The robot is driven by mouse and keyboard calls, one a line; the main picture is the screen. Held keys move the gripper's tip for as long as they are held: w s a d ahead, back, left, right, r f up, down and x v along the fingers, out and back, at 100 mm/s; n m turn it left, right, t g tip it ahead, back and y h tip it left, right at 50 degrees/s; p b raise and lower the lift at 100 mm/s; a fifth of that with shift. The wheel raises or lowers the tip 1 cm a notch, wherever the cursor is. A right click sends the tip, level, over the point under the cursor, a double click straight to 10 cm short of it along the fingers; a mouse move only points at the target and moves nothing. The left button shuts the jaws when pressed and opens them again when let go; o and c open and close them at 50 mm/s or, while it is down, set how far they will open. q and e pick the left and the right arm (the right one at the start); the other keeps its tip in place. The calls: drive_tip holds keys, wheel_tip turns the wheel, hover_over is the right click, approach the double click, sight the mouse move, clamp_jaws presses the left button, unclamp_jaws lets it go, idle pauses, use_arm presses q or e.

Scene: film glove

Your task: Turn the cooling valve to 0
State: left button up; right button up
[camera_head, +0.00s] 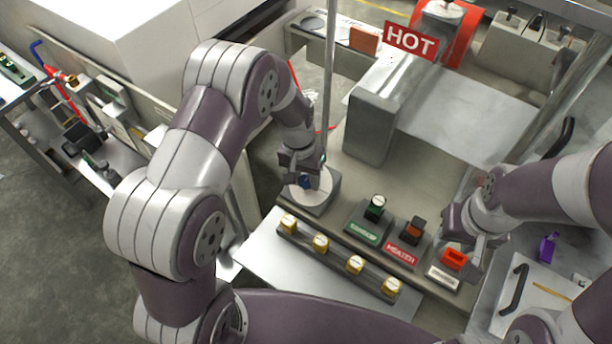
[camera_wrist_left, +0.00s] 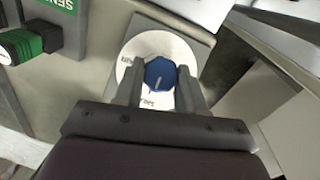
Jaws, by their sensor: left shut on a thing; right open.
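The cooling valve is a blue knob (camera_wrist_left: 159,74) with a pale pointer line, set on a round white dial (camera_wrist_left: 135,48) on a grey block. In the head view the dial (camera_head: 297,196) is at the left end of the machine's front, and the knob (camera_head: 305,183) is mostly hidden by my gripper. My left gripper (camera_head: 302,170) is shut on the knob, with one finger on each side in the left wrist view (camera_wrist_left: 160,85). The dial's print is partly covered and too small to read. My right gripper (camera_head: 474,246) is open near the red switch (camera_head: 454,258).
A green-labelled control (camera_head: 369,226) and a red-labelled heater control (camera_head: 407,246) stand between my grippers. Several yellow knobs (camera_head: 320,242) line the front rail. A vertical metal post (camera_head: 328,80) rises behind the dial.

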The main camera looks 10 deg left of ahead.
use_arm(q)
drive_tip(key=o, duration=1.1)
drive_tip(key=shift+c, duration=0.2)
drive_tip(key=shift+r, duration=0.1)
wheel_tip(320, 180, up, 12)
drive_tip(key=a+b, duration=0.1)
drive_tip(key=shift+w+a+r+b, duration=0.15)
drive_tip(key=shift+a+r+b, duration=0.1)
drive_tip(key=shift+b, duration=0.1)
